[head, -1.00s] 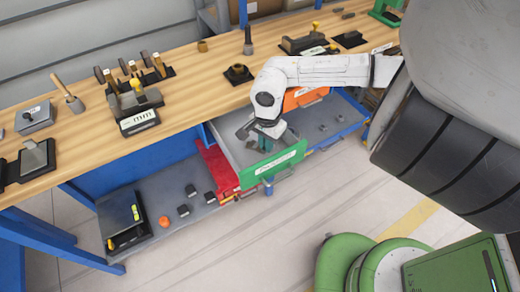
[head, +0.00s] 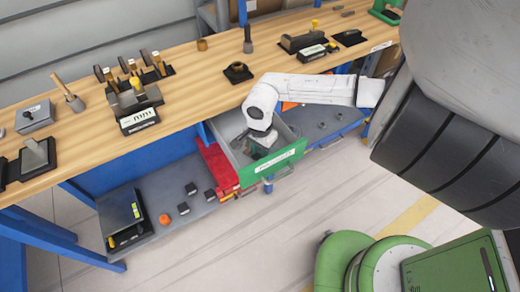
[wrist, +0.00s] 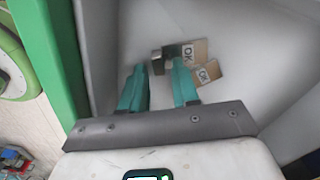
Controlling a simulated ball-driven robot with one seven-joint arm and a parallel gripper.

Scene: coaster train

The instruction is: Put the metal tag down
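My gripper (wrist: 158,82) has two teal fingers. They stand apart with a visible gap, inside an open drawer with a green front (head: 274,166). Two tan tags marked OK lie in the pale drawer just beyond the fingertips: an upper tag (wrist: 195,50) and a lower tag (wrist: 207,73). A small dark metallic piece (wrist: 158,62) shows between the fingertips, beside the upper tag; I cannot tell whether it is part of that tag. The right finger covers part of the tags.
A wooden workbench (head: 200,80) with several tools runs above the drawer. A red part (head: 217,165) lies left of the drawer. The lower shelf (head: 165,185) holds small dark blocks, an orange object (head: 165,219) and a dark box-like device (head: 122,218). The floor in front is clear.

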